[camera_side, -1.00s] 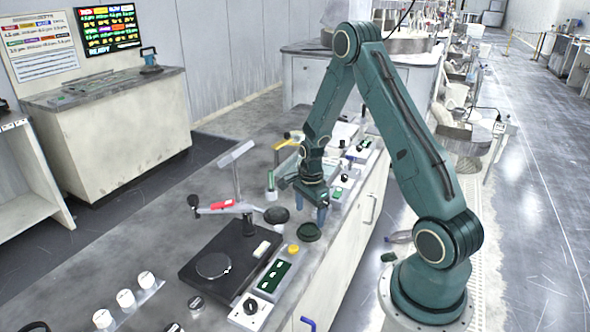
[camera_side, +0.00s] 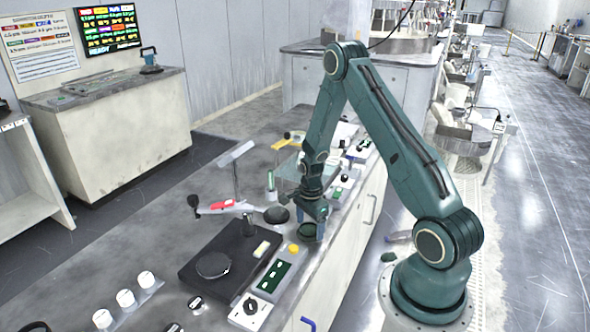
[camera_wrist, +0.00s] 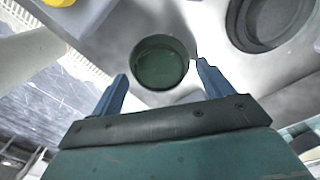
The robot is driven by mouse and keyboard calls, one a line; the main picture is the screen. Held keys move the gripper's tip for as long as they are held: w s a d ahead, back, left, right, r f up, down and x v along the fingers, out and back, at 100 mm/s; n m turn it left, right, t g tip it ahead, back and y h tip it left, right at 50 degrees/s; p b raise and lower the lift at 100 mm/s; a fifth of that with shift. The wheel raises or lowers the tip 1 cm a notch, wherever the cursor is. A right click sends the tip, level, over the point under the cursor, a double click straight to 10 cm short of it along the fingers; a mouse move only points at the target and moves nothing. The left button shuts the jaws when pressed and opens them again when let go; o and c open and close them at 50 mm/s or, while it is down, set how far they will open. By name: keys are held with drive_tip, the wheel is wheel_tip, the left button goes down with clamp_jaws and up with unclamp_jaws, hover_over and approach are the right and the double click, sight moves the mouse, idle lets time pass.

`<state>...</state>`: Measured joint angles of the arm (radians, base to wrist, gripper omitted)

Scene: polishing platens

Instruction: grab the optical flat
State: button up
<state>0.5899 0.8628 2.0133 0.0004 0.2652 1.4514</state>
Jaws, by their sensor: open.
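A round dark green disc, which I take to be the optical flat, lies on the bench (camera_side: 306,238) near its right edge. In the wrist view the disc (camera_wrist: 160,62) appears as a dark green circle with a raised rim. My gripper (camera_side: 313,218) is low over the disc, pointing down, and partly hides it in the side view. In the wrist view the two blue fingers (camera_wrist: 161,72) are apart, one on each side of the disc's near part. I cannot tell whether either finger touches it.
A black square plate with a grey round pad (camera_side: 213,265) is left of the disc. A yellow button (camera_side: 294,249) is close by in front. A dark round pad (camera_side: 276,215) is just behind left. A green-and-white control panel (camera_side: 273,277) lies in front.

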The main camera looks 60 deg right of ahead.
sight(310, 227)
idle(0.3)
drive_tip(key=c, duration=1.1)
drive_tip(key=shift+r, duration=0.2)
wheel_tip(310, 227, up, 20)
drive_tip(key=shift+f, duration=0.15)
idle(0.5)
